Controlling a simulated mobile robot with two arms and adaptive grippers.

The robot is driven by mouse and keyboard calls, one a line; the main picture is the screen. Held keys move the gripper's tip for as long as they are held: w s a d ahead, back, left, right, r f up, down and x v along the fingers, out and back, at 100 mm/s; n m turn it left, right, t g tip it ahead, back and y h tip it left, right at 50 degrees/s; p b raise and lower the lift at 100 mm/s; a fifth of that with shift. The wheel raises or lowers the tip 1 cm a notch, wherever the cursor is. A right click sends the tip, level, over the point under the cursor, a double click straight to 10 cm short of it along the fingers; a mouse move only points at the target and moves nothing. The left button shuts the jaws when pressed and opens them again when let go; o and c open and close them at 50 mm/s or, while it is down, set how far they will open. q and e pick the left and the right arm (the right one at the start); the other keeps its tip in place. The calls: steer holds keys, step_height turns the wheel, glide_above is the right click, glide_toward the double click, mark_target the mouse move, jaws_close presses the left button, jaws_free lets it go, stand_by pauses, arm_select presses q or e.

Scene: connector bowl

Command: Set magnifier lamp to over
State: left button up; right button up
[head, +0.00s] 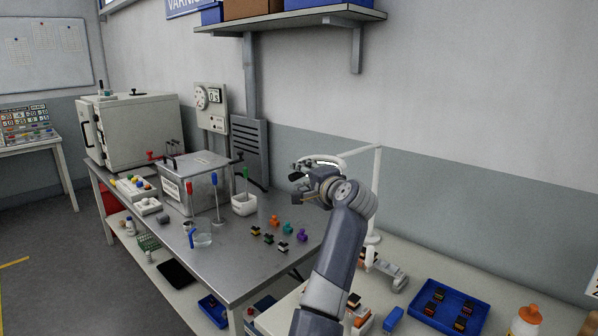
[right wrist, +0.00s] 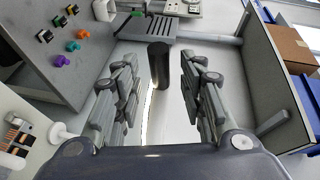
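The white magnifier lamp (head: 378,168) stands on the light bench at the right. Its thin post rises to a jointed arm, and its ring head (head: 322,162) reaches left, partly hidden behind my right gripper (head: 301,183). In the right wrist view, my right gripper (right wrist: 160,68) has its fingers wide apart. A dark, round-ended handle (right wrist: 158,64) and a bright curved strip, apparently the lamp ring's lit edge, show between them. Neither finger visibly touches the handle. My left gripper is not in view.
A metal table (head: 255,262) at the left holds colored connectors, a beaker and a metal tank (head: 197,182). A blue tray (head: 450,308) with dark parts lies on the bench at the right. A wall shelf (head: 290,20) hangs above.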

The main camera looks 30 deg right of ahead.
mark_target(301, 176)
steer(key=shift+w+d+f+p, duration=0.1)
steer(key=shift+w+f+p, duration=0.05)
steer(key=shift+w, duration=0.7)
steer(key=shift+w+f+p, duration=0.1)
steer(key=shift+w+p, duration=0.05)
steer(key=shift+w, duration=0.65)
jaws_close()
